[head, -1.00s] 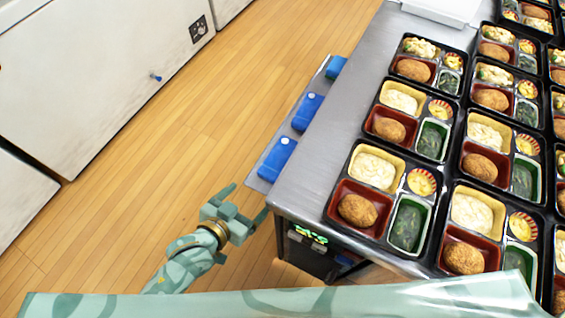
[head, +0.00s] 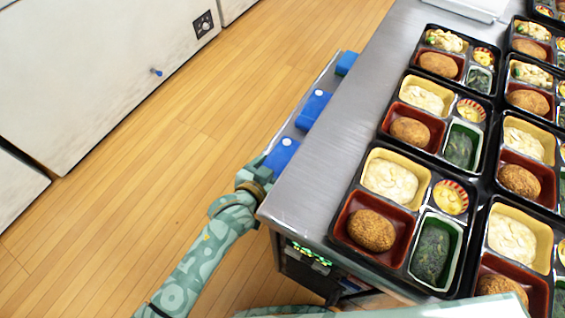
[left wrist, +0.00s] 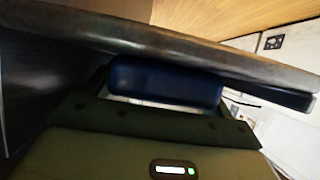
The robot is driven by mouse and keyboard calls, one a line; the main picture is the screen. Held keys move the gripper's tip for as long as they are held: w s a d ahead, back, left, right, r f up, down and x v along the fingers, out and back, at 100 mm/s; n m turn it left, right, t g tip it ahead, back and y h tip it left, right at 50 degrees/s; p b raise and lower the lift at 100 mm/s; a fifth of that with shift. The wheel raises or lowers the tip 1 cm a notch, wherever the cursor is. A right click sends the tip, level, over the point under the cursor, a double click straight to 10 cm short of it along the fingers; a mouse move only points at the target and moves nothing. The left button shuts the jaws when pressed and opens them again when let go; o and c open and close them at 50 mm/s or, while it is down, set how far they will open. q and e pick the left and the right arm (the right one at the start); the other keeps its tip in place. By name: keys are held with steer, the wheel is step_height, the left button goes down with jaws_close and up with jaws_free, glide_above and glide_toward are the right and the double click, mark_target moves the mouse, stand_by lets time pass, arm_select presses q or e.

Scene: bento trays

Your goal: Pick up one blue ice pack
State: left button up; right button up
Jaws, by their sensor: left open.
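Blue ice packs lie in a row on a low shelf at the left side of the steel table. The nearest ice pack (head: 281,155) is partly hidden by the table edge, with a middle one (head: 313,109) and a far one (head: 346,64) behind it. My left gripper (head: 256,168) is at the near end of the shelf, beside the nearest ice pack; its fingers are mostly hidden. In the left wrist view a dark blue ice pack (left wrist: 165,80) sits straight ahead, under the tabletop edge. The left gripper is open. My right gripper is not in view.
The steel table (head: 310,180) overhangs the shelf (head: 325,78) and carries several filled bento trays (head: 345,240). A white box (head: 470,8) stands at its far end. The wooden floor (head: 140,170) at left is clear, with white cabinets (head: 85,70) beyond.

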arm_select(q)
steer(key=shift+r, duration=0.1)
steer(key=c, duration=0.8)
steer(key=shift+r, duration=0.1)
steer(key=shift+c, duration=0.2)
